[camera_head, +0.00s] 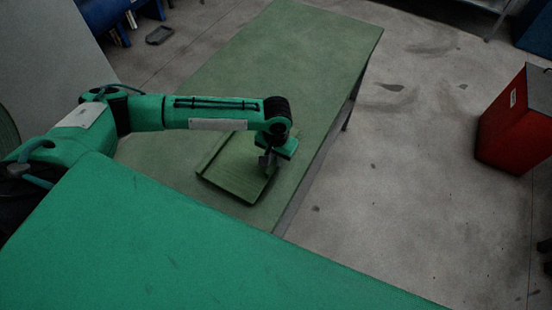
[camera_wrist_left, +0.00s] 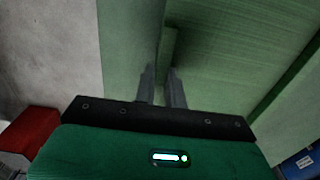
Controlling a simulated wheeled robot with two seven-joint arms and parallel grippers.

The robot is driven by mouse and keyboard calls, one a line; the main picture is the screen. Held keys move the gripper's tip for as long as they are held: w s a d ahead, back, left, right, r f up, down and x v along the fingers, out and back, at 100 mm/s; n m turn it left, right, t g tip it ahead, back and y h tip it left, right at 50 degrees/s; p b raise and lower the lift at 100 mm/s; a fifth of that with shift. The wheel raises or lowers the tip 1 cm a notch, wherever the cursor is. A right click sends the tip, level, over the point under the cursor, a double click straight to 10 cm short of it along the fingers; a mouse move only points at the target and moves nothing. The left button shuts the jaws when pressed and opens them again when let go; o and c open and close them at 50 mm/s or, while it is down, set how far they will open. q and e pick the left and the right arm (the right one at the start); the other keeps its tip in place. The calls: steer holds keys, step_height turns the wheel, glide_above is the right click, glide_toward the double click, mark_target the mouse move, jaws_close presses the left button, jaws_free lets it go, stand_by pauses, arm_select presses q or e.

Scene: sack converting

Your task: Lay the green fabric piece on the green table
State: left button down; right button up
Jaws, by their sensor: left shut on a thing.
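The green fabric piece (camera_head: 232,178) is a flat, darker green panel with raised or folded edges, over the near right part of the green table (camera_head: 290,50). My left gripper (camera_head: 267,168) points down at its right side and is shut on its edge. In the left wrist view the two fingers (camera_wrist_left: 161,88) close on a strip of the fabric piece (camera_wrist_left: 235,50), which spreads out to the right. A dark shadow lines its near edge; I cannot tell whether it rests fully on the table or hangs just above it. My right gripper is not in view.
The far part of the green table is bare. A red bin (camera_head: 515,120) stands on the concrete floor at the right, well apart from the table. A small dark tray (camera_head: 160,35) lies on the floor at upper left. Blue objects stand at the upper corners.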

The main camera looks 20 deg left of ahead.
arm_select(q)
steer(key=shift+f, duration=0.85)
steer(key=c, duration=1.5)
jaws_free()
steer(key=shift+f, duration=0.1)
steer(key=shift+o, duration=0.2)
step_height(320, 180, up, 12)
steer(key=b, duration=0.2)
steer(key=shift+r, duration=0.2)
steer(key=shift+f, duration=0.1)
